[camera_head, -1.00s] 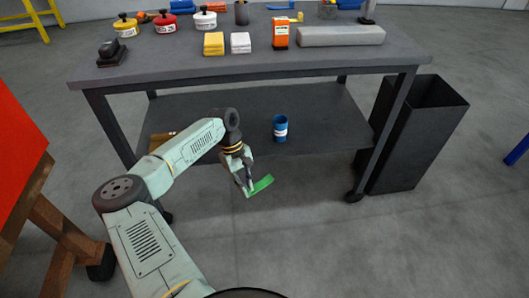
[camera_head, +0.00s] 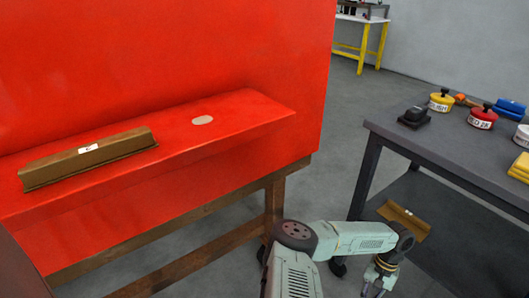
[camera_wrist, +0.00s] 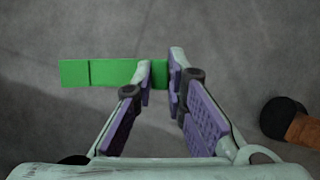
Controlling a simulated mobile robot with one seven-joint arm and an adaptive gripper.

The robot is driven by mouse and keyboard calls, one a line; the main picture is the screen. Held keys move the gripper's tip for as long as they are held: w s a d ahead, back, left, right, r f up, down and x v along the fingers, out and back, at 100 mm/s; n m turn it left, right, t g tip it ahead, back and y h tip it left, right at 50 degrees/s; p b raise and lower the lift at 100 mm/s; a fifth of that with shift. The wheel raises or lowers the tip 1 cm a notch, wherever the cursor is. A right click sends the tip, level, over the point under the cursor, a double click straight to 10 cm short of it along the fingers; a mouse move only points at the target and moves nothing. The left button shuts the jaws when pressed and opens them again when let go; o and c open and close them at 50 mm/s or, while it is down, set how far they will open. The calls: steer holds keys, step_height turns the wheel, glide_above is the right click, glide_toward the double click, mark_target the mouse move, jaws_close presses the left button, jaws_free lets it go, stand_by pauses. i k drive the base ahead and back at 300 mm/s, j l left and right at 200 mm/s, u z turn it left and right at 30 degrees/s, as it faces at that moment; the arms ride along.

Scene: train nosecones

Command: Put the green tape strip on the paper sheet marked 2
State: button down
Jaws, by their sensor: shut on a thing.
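The green tape strip (camera_wrist: 105,73) shows in the wrist view, lying crosswise between the fingertips of my gripper (camera_wrist: 160,74). My gripper is shut on the strip near its right end, and most of the strip sticks out to the left, above the grey floor. In the head view my gripper (camera_head: 376,285) is at the bottom edge, beside the dark workbench, and the strip cannot be made out there. No paper sheet marked 2 can be recognised in either current view.
A red panel with a ledge (camera_head: 240,112) stands at left on wooden legs. The ledge carries a brown bar (camera_head: 90,160) with a small white label, and a pale oval patch (camera_head: 202,120). The dark workbench (camera_head: 440,150) with tins stands at right. Floor between them is open.

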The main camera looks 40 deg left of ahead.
mark_target(91, 151)
steer(key=l+u, duration=0.2)
steer(key=u, duration=0.25)
steer(key=l+u, duration=0.25)
steer(key=u, duration=0.2)
steer(key=l+u, duration=0.2)
steer(key=u, duration=0.25)
steer(key=k+l+u, duration=0.1)
steer(key=u, duration=0.3)
steer(key=k+l+u, duration=0.1)
steer(key=l+u, duration=0.15)
steer(key=u, duration=0.2)
steer(key=l+u, duration=0.2)
steer(key=u, duration=0.2)
steer(key=i+l+u, duration=0.1)
steer(key=u, duration=0.3)
steer(key=l+u, duration=0.45)
steer(key=k+l+u, duration=0.1)
steer(key=l+u, duration=0.35)
